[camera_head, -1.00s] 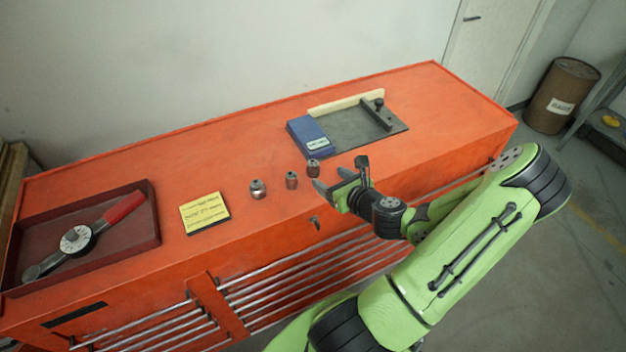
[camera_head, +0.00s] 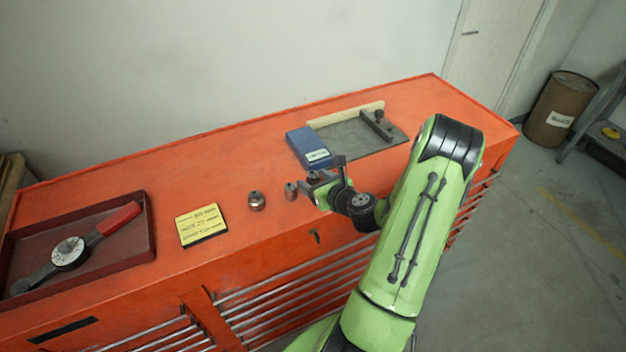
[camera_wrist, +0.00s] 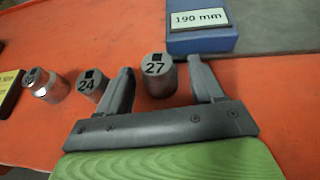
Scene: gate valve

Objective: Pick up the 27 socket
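The 27 socket (camera_wrist: 158,80) is a grey metal cylinder marked "27", standing upright on the orange cabinet top. In the wrist view it lies between the fingers of my gripper (camera_wrist: 161,82), nearer their tips. My gripper is open, with a visible gap beside the socket on the right; contact on the left cannot be told. In the head view my gripper (camera_head: 318,184) is at the socket (camera_head: 312,176), which it partly hides. The 24 socket (camera_wrist: 91,84) stands just left of the left finger, and it also shows in the head view (camera_head: 290,191).
A third socket (camera_head: 256,201) stands further left. A blue block (camera_wrist: 200,38) labelled "190 mm" lies just behind the 27 socket, beside a grey plate (camera_head: 350,138). A yellow note (camera_head: 203,226) and a red tray (camera_head: 150,225) holding a torque wrench (camera_head: 68,252) are at left.

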